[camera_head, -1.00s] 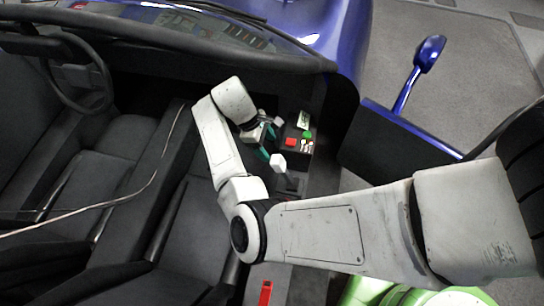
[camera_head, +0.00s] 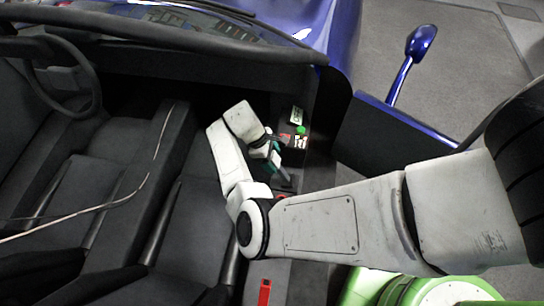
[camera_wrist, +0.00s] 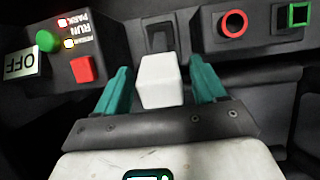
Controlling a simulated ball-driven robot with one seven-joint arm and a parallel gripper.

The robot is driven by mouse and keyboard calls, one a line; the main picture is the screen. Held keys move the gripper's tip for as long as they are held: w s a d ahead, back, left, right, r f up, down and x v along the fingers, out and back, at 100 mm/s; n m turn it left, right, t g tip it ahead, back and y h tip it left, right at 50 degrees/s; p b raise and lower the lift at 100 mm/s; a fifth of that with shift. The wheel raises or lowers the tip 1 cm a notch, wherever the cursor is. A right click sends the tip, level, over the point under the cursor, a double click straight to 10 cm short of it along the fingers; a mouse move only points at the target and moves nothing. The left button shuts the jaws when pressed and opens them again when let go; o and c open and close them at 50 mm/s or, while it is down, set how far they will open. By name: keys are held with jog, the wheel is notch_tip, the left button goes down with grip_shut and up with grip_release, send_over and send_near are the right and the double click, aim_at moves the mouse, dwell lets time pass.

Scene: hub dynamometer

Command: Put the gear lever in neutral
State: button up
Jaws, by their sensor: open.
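The gear lever's white block-shaped knob (camera_wrist: 160,80) stands between my gripper's two teal fingers in the wrist view, with dark gaps showing on both sides. A dark slotted plate (camera_wrist: 158,36) lies beyond it. My gripper (camera_wrist: 161,78) is open around the knob and not closed on it. I cannot tell which gear position the lever is in.
A control box (camera_wrist: 87,35) with a green button, a red button and an OFF label is close on the left in the wrist view. A panel with a red ring (camera_wrist: 233,23) and a green square (camera_wrist: 299,15) is on the right. A red handle (camera_head: 265,292) stands by the seat.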

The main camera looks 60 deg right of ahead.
grip_shut()
jog(key=shift+d+r+t+p, duration=0.35)
jog(key=shift+r+p, duration=0.2)
jog(key=shift+p, duration=0.65)
jog(key=shift+s+d+r+p, duration=0.15)
jog(key=shift+d+r+p, duration=0.15)
jog(key=shift+p, duration=0.9)
jog(key=shift+s+d+r+t+p, duration=0.1)
jog(key=shift+s+t+p, duration=0.25)
jog(key=shift+p, duration=0.75)
jog(key=s+p, duration=0.2)
jog(key=p, duration=0.1)
jog(key=shift+d+t+y, duration=0.1)
jog(key=shift+t+y, duration=0.2)
jog(key=shift+t, duration=0.6)
jog(key=shift+s+d+f+p, duration=0.1)
jog(key=shift+s+d+p, duration=0.15)
jog(key=shift+s+p, duration=0.45)
jog(key=shift+s+d+f+p, duration=0.1)
jog(key=shift+s+d+p, duration=0.1)
jog(key=shift+s+p, duration=0.55)
jog(key=shift+s+d+p, duration=0.25)
jog(key=shift+s+p, duration=0.3)
jog(key=shift+s, duration=0.25)
